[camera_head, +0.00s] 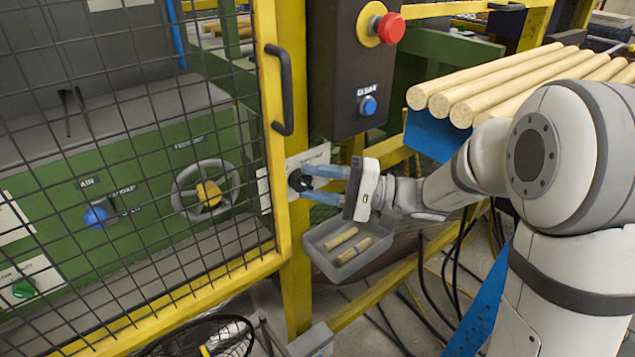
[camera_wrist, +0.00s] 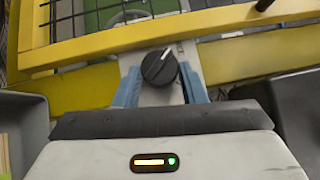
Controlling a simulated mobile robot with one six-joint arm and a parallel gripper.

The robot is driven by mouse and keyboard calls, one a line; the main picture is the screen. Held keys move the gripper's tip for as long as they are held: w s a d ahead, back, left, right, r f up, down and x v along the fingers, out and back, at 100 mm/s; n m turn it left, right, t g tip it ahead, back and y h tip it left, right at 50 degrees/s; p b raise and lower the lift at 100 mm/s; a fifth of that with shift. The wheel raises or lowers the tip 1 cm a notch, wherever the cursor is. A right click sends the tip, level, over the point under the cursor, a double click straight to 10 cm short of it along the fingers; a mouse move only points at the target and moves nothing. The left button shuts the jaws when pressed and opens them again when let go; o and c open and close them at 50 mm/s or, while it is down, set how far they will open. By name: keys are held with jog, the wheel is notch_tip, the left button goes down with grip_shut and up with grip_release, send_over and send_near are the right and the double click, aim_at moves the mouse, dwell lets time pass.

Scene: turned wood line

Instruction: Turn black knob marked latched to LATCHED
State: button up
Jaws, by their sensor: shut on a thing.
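The black knob (camera_wrist: 159,68) sits on a pale plate on the yellow post, beside the mesh gate. Its white pointer line slants toward the upper right in the wrist view. My gripper (camera_wrist: 160,88) has its blue fingers on either side of the knob and is shut on it. In the head view the knob (camera_head: 297,181) is partly covered by my gripper (camera_head: 312,183), which reaches in from the right. The marking for LATCHED cannot be read in either view.
A grey tray (camera_head: 312,241) with small wooden pieces hangs just below my gripper. The dark control box (camera_head: 333,75) with a red button (camera_head: 390,28) and blue button (camera_head: 368,105) is above. The yellow mesh gate (camera_head: 272,220) stands left. Wooden rods (camera_head: 480,92) lie upper right.

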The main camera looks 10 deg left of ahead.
jog(key=shift+f, duration=0.1)
jog(key=m+t+y, duration=0.1)
jog(key=m, duration=0.2)
jog(key=m+t+y, duration=0.2)
jog(key=m, duration=0.1)
jog(key=f+m+t+y+b, duration=0.1)
jog(key=m+y, duration=0.1)
jog(key=m, duration=0.1)
jog(key=shift+s+a, duration=0.25)
jog(key=shift+s, duration=0.05)
jog(key=shift+m+t, duration=0.5)
jog(key=shift+t, duration=0.1)
jog(key=o, duration=1)
jog(key=shift+f, duration=0.15)
